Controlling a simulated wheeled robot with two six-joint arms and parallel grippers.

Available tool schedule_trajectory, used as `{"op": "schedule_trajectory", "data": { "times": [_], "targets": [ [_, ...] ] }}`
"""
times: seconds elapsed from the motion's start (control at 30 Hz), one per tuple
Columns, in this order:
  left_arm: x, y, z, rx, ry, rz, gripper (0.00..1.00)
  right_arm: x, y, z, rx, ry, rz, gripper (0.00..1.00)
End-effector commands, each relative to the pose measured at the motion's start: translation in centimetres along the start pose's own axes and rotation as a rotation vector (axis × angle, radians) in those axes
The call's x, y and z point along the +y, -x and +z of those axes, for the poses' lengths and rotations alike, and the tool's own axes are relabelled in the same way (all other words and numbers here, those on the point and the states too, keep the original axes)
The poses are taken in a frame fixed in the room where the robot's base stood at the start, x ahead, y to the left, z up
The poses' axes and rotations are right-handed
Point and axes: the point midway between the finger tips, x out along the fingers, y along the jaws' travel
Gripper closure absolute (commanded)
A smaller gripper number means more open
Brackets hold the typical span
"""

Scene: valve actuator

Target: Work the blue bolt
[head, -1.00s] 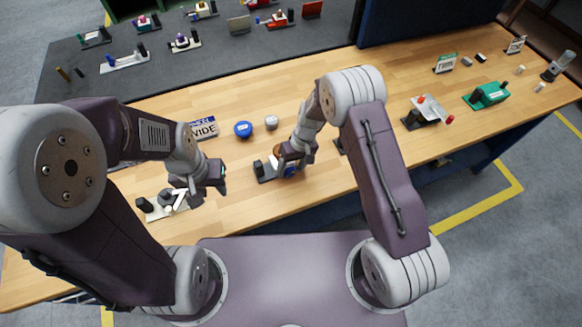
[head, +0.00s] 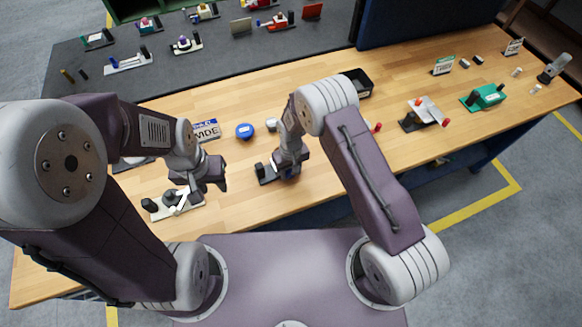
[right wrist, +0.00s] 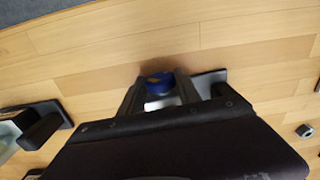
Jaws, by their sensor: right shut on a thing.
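The blue bolt (right wrist: 159,84) shows as a round blue part between my right gripper's fingers (right wrist: 160,92) in the right wrist view. Its grey base plate (right wrist: 210,82) shows partly beside the right finger. In the head view my right gripper (head: 287,168) is low over this fixture, shut on the bolt and hiding it. The fixture's dark end block (head: 261,170) shows just left of the gripper. My left gripper (head: 215,183) hangs above the table further left, apart from the bolt. Its fingers are too unclear to tell open from shut.
A light fixture with a white lever (head: 178,203) lies below my left gripper. A blue round cap (head: 244,131) and a small grey part (head: 271,124) lie behind the bolt fixture. Table front right of the fixture is clear.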

Motion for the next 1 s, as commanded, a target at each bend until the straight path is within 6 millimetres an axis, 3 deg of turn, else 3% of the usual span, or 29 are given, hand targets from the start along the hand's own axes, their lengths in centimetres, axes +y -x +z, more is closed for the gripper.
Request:
{"op": "schedule_trajectory", "data": {
  "times": [0.23,0.6,0.63,0.7,1.0],
  "targets": [
    [-0.01,-0.7,0.08,0.0,0.0,0.0,0.64,-0.41,-0.24,-0.11,0.004,0.003,0.126,1.0],
    [-0.01,-0.69,0.08,0.0,0.0,0.0,0.64,-0.31,-0.02,-0.2,0.008,-0.002,0.147,1.0],
    [-0.01,-0.69,0.08,0.0,0.0,0.0,0.64,-0.3,-0.02,-0.2,0.008,-0.002,0.147,0.58],
    [-0.01,-0.69,0.08,0.0,0.0,0.0,0.64,-0.3,-0.01,-0.2,0.008,-0.002,0.147,0.38],
    [-0.01,-0.73,0.08,0.0,0.0,0.0,0.64,-0.31,0.04,-0.18,0.007,-0.002,0.147,0.38]
  ]
}}
